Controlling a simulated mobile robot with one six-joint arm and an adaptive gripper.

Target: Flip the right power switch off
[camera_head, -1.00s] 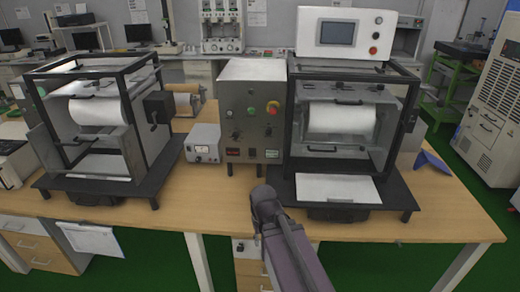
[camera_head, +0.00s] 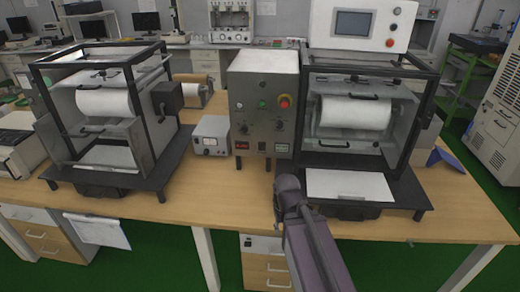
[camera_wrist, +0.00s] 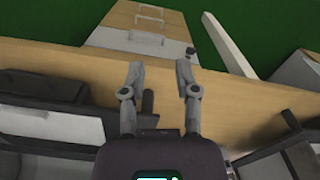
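A grey control box (camera_head: 263,105) stands on the wooden table between two framed machines. Its front has a red button, a green light, knobs, a red display (camera_head: 242,145) at lower left and a second small display (camera_head: 282,147) at lower right. A small dark switch (camera_head: 262,146) sits between them; which is the right power switch is too small to tell. My arm reaches up in front of the table, and its end hides the gripper's fingers in the head view. In the wrist view my gripper (camera_wrist: 160,75) is open and empty, above the table's front edge.
The right machine (camera_head: 352,110) has a screen panel on top and a black base reaching toward the table front. The left machine (camera_head: 105,115) and a small white meter box (camera_head: 210,137) stand left of the control box. Bare table (camera_head: 225,195) lies in front.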

